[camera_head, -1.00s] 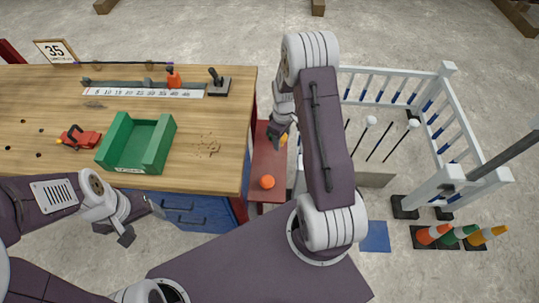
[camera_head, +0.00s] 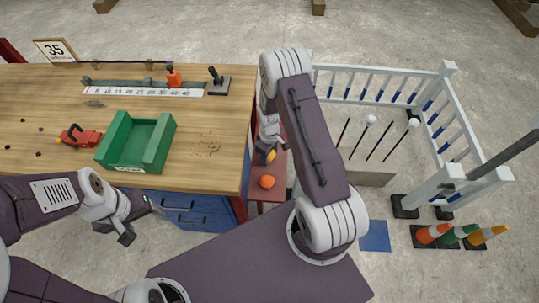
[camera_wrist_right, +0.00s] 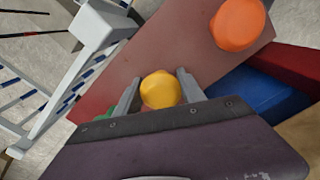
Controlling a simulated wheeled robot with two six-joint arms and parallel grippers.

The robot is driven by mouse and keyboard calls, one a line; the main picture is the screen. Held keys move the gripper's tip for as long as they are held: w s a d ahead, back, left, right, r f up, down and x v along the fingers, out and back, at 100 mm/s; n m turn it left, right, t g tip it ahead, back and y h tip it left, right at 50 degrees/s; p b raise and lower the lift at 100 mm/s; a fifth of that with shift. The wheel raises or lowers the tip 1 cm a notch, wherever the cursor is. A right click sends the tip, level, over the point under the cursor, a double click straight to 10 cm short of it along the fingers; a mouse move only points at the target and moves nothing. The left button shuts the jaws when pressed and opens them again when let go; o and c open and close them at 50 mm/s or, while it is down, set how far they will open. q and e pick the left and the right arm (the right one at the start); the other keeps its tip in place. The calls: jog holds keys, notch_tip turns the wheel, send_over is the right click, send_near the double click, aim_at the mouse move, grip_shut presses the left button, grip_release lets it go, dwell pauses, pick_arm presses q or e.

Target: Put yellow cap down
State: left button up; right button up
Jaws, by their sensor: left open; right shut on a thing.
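My right gripper (camera_head: 269,155) is shut on the yellow cap (camera_head: 272,156), over the narrow red bench beside the workbench. In the right wrist view the yellow cap (camera_wrist_right: 160,88) sits between the two grey fingers of my right gripper (camera_wrist_right: 158,90). I cannot tell whether the cap touches the red bench (camera_wrist_right: 175,45). An orange cap (camera_head: 267,182) rests on the bench near its front end; it also shows in the right wrist view (camera_wrist_right: 238,24). A bit of green (camera_wrist_right: 98,120) shows beside a finger, mostly hidden. My left gripper (camera_head: 126,236) is open and empty in front of the workbench.
The wooden workbench (camera_head: 215,170) carries a green tray (camera_head: 114,143), a red tool (camera_head: 80,137) and a scale strip. Thin rods (camera_head: 379,140), some with white caps, stand inside a white railing (camera_head: 385,80) at right.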

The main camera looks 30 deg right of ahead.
jog(key=o, duration=1.3)
jog(key=shift+f, duration=0.1)
notch_tip(320, 180, up, 12)
jog(key=shift+f+p, duration=0.1)
jog(key=shift+p, duration=0.45)
jog(key=s+a+r+m, duration=0.2)
jog(key=s+r, duration=0.1)
jog(key=s, duration=0.1)
jog(key=s+a+r+m, duration=0.2)
jog(key=s+r, duration=0.1)
jog(key=s, duration=0.1)
jog(key=s+a+r+m+t, duration=0.1)
jog(key=s+a+r+m, duration=0.1)
jog(key=s+a+r, duration=0.1)
jog(key=shift+s+r, duration=0.25)
jog(key=shift+s, duration=0.25)
jog(key=shift+s+r, duration=0.2)
jog(key=shift+s, duration=0.3)
